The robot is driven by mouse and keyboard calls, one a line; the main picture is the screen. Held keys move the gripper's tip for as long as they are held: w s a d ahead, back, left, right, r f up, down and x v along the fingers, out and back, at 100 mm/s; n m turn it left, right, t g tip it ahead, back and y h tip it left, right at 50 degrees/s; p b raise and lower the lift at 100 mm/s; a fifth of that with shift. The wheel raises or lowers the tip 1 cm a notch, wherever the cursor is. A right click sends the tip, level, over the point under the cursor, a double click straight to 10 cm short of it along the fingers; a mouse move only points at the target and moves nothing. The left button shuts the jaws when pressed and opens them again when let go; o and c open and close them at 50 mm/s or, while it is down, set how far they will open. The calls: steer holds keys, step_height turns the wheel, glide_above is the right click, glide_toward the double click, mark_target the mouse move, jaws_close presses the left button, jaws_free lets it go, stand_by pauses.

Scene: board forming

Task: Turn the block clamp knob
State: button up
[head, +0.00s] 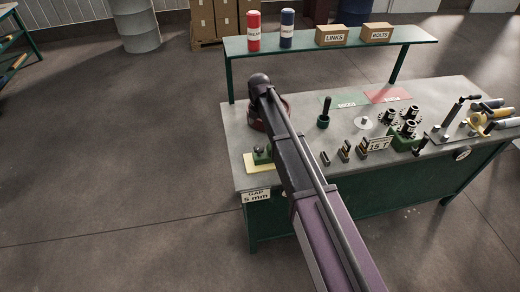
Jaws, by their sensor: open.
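A small green block with a dark knob (260,150) on top sits on a yellow pad (250,166) at the bench's left front corner. It looks like the block clamp, but it is small and my arm passes close to its right side. I cannot tell how the knob is turned. My arm reaches from the bottom of the picture up over the left part of the bench. Its far joint is above a reddish-brown round thing, which it partly covers. I cannot make out my gripper's fingers, so whether they touch anything does not show.
The grey bench top (235,120) carries a green-based dark post (324,112), several small metal parts, a green fixture (404,138) and yellow-handled tools (480,122) at right. A raised shelf (360,42) behind holds two cans and two boxes. Floor left of the bench is clear.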

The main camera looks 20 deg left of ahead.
mark_target(260, 147)
steer(key=shift+f+b, duration=5.45)
steer(key=shift+f, duration=0.3)
steer(key=c, duration=1.1)
steer(key=shift+d, duration=0.25)
steer(key=shift+a, duration=0.2)
